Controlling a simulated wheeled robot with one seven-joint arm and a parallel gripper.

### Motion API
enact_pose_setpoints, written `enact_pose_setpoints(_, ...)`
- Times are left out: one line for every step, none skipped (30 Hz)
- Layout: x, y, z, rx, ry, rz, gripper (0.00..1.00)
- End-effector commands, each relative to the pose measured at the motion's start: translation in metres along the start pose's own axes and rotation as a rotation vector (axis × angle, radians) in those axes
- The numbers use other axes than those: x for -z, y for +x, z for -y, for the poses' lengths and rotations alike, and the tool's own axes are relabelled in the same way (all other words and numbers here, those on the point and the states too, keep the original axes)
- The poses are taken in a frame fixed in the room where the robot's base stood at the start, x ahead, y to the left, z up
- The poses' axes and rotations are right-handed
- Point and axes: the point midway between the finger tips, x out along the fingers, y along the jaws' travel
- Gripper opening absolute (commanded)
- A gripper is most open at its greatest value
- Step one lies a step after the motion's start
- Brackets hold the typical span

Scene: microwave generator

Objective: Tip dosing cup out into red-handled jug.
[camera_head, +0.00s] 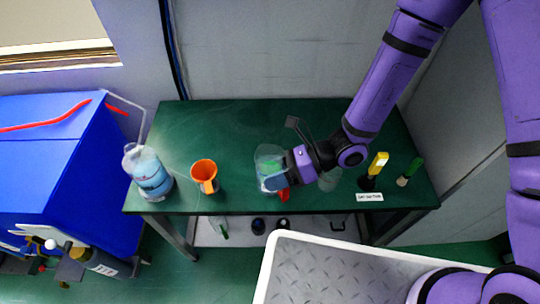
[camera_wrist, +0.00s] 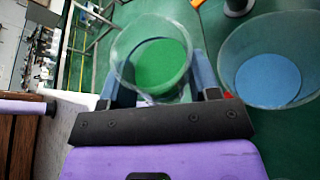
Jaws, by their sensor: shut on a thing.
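My gripper (camera_head: 286,166) is shut on a clear dosing cup (camera_head: 268,153) and holds it above the green table. In the wrist view the cup (camera_wrist: 150,60) sits between the two fingers, with green contents at its bottom, and looks roughly upright. The red-handled jug (camera_head: 284,195) is close by on the near side, partly hidden by the cup and gripper. In the wrist view the jug (camera_wrist: 265,70) is a wider clear vessel with blue contents, right of the cup, with a bit of red at its edge.
Another clear vessel (camera_head: 330,181) stands right of my gripper. A yellow-topped item (camera_head: 377,165), a green-handled item (camera_head: 411,170) and a label (camera_head: 370,197) are farther right.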

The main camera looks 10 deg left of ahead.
Motion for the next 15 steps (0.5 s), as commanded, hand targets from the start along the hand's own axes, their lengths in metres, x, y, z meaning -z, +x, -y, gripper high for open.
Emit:
enact_pose_setpoints(-0.0018,-0.0008,0.0014,-0.007,0.017,0.001,0.30)
enact_pose_setpoints(-0.0022,-0.0009,0.0016,-0.010,0.023,0.001,0.30)
enact_pose_setpoints(-0.0025,-0.0010,0.0016,-0.013,0.029,0.001,0.30)
enact_pose_setpoints(-0.0027,-0.0011,0.0017,-0.014,0.032,0.001,0.30)
enact_pose_setpoints(-0.0030,-0.0012,0.0019,-0.015,0.035,0.001,0.30)
enact_pose_setpoints(-0.0034,-0.0014,0.0022,-0.017,0.039,0.001,0.30)
enact_pose_setpoints(-0.0037,-0.0015,0.0025,-0.019,0.043,0.001,0.30)
enact_pose_setpoints(-0.0040,-0.0016,0.0028,-0.020,0.047,0.001,0.30)
enact_pose_setpoints(-0.0044,-0.0017,0.0031,-0.022,0.052,0.001,0.30)
enact_pose_setpoints(-0.0047,-0.0018,0.0034,-0.023,0.055,0.001,0.30)
enact_pose_setpoints(-0.0050,-0.0020,0.0036,-0.025,0.059,0.000,0.30)
enact_pose_setpoints(-0.0054,-0.0021,0.0039,-0.027,0.064,0.000,0.30)
enact_pose_setpoints(-0.0056,-0.0022,0.0041,-0.029,0.068,0.000,0.30)
enact_pose_setpoints(-0.0058,-0.0024,0.0042,-0.030,0.071,0.000,0.30)
enact_pose_setpoints(-0.0062,-0.0025,0.0045,-0.033,0.075,0.000,0.30)
